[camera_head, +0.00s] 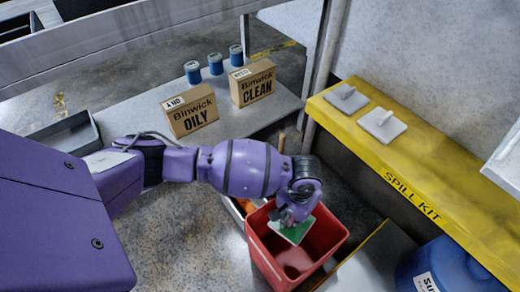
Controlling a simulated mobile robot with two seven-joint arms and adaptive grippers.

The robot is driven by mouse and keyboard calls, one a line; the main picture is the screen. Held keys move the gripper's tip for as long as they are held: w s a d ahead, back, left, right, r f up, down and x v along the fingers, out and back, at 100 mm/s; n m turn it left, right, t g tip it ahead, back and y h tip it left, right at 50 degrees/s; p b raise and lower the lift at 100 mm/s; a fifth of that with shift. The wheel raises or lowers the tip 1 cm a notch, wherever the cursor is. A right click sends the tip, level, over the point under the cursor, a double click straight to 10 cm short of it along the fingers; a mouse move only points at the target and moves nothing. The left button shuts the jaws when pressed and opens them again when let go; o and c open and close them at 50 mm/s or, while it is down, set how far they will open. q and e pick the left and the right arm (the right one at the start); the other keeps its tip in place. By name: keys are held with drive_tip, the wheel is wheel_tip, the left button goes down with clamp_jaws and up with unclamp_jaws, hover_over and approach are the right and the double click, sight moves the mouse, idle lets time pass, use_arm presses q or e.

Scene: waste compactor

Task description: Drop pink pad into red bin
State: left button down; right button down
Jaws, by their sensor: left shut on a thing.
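The red bin (266,262) stands open at the bottom centre, with a dark patch on its inside floor. My left gripper (295,215) is over the bin's opening and points down. It is shut on a flat pad (292,232) that looks green with a pale edge. The pad is tilted and overlaps the bin's opening in the picture; I cannot tell whether it is below the rim. No plainly pink pad shows. My right gripper is not in view.
A yellow spill kit (440,183) bearing two grey-white handled pads stands at right. The shelf behind holds the Binwick OILY box (190,115), the Binwick CLEAN box (253,88) and blue cans (215,64). A blue drum (450,268) is at lower right.

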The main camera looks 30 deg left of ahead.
use_arm(q)
drive_tip(key=shift+w+r, duration=0.15)
drive_tip(key=c, duration=1.8)
unclamp_jaws()
drive_tip(key=shift+o, duration=0.2)
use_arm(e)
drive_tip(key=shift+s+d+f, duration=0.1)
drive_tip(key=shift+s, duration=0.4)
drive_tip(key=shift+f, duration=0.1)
use_arm(q)
wheel_tip(320, 180, up, 12)
